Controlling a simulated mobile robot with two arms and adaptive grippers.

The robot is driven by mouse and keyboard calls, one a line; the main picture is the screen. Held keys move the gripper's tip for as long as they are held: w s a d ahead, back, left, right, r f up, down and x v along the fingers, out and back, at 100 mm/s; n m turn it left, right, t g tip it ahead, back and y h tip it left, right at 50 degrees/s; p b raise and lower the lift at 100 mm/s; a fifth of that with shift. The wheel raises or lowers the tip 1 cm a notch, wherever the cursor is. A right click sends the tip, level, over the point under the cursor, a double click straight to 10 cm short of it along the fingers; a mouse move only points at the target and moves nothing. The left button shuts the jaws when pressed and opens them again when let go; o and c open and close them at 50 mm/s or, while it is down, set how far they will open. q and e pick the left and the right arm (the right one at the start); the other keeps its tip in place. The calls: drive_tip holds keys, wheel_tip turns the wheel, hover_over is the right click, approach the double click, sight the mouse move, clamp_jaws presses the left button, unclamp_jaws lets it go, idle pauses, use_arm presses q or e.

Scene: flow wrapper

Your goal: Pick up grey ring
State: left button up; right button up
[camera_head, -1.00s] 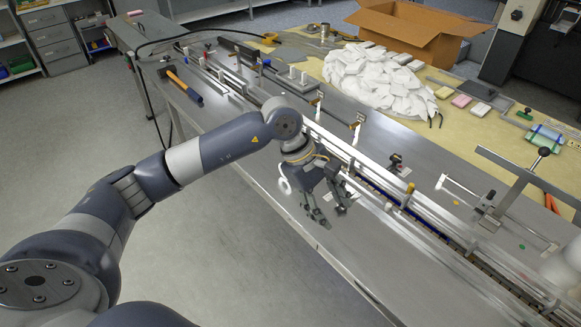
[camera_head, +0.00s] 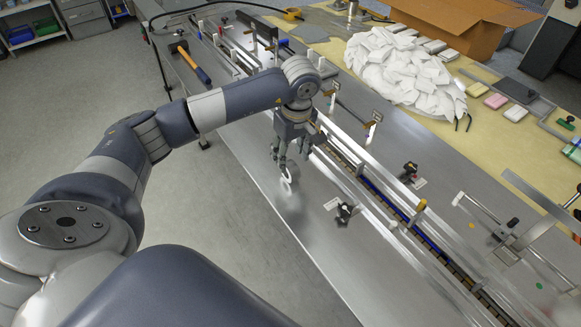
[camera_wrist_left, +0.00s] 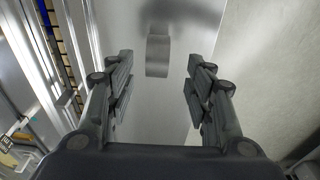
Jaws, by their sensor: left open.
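The pale grey ring (camera_head: 288,180) stands on edge on the metal table (camera_head: 262,195), near its front edge, in the head view. In the left wrist view the ring (camera_wrist_left: 157,56) shows edge-on as a short grey band. My left gripper (camera_head: 282,160) points down just above the ring; the fingers hide part of it. In the left wrist view my left gripper (camera_wrist_left: 160,75) is open and empty, with the ring ahead, roughly centred between the fingertips. I cannot tell the exact gap. My right gripper is not in view.
The conveyor rail (camera_head: 372,186) runs along the table just right of the gripper. A black-knobbed clamp (camera_head: 345,213) stands nearby on the table. A hammer (camera_head: 194,63) lies at the far left end. A heap of white packets (camera_head: 405,70) lies behind the rail.

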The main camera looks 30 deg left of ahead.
sight(290, 164)
use_arm(q)
drive_tip(key=shift+f, duration=0.3)
drive_tip(key=shift+w+f+p, duration=0.15)
drive_tip(key=shift+f+p, duration=0.2)
drive_tip(key=f+p, duration=0.1)
drive_tip(key=f, duration=0.2)
drive_tip(key=shift+w+a+f+p, duration=0.15)
drive_tip(key=shift+a+f+p, duration=0.1)
drive_tip(key=shift+a+p, duration=0.1)
drive_tip(key=shift+a+f, duration=0.1)
drive_tip(key=shift+f, duration=0.45)
drive_tip(key=shift+w, duration=0.1)
clamp_jaws()
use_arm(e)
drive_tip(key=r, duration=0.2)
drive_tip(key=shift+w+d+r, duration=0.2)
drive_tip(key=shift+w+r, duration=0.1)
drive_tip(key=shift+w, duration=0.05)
